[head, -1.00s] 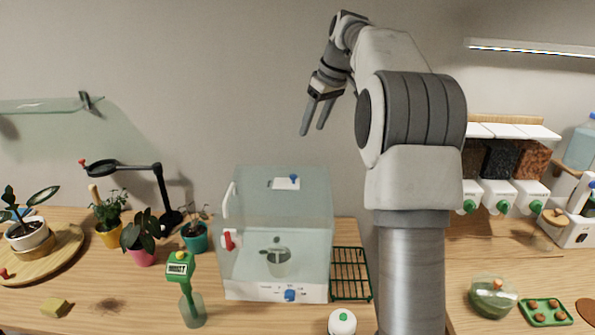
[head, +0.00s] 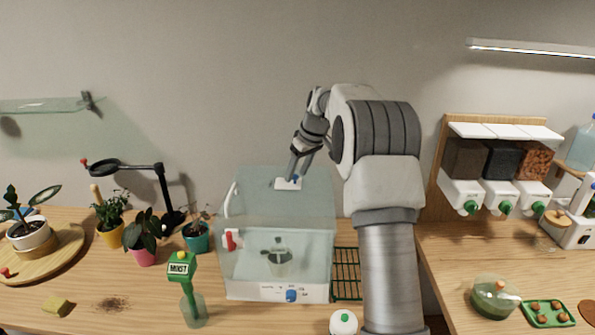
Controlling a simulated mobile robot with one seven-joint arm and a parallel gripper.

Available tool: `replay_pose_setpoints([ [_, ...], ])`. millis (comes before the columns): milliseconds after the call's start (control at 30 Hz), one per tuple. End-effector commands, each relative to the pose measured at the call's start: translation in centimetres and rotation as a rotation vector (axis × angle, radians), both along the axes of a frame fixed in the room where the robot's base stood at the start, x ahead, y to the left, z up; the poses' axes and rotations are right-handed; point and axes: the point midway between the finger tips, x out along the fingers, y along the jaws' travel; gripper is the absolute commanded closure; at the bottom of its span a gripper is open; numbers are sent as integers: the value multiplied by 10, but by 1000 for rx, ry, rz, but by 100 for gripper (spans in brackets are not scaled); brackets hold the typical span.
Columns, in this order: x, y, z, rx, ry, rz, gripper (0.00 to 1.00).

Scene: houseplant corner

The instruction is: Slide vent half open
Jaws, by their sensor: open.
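The clear propagator box (head: 277,215) stands on the wooden bench, with a white base panel. On its top is the white vent plate (head: 286,185); its blue knob is now hidden behind the fingers. My gripper (head: 293,178) is open, with its fingers pointing down at the vent from above. Whether the fingers touch the knob or only stand around it, I cannot tell. A small pot with a seedling (head: 279,260) shows inside the box. A red latch (head: 230,239) and a white handle are on the box's left side.
A green moisture meter (head: 183,269) stands in a glass in front. Several potted plants and a black magnifier arm (head: 162,190) are to the left. A green wire rack (head: 346,272) lies right of the box, partly behind my arm.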

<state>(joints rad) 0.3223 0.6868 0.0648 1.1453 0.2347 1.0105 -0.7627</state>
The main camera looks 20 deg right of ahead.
Motion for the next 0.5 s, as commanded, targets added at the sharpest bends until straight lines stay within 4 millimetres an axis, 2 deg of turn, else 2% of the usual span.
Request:
replay_pose_setpoints([
  [267, 1, 0, -2, -1, 0, 0, 43],
  [367, 1, 0, -2, -1, 0, 0, 58],
  [500, 1, 0, -2, -1, 0, 0, 83],
])
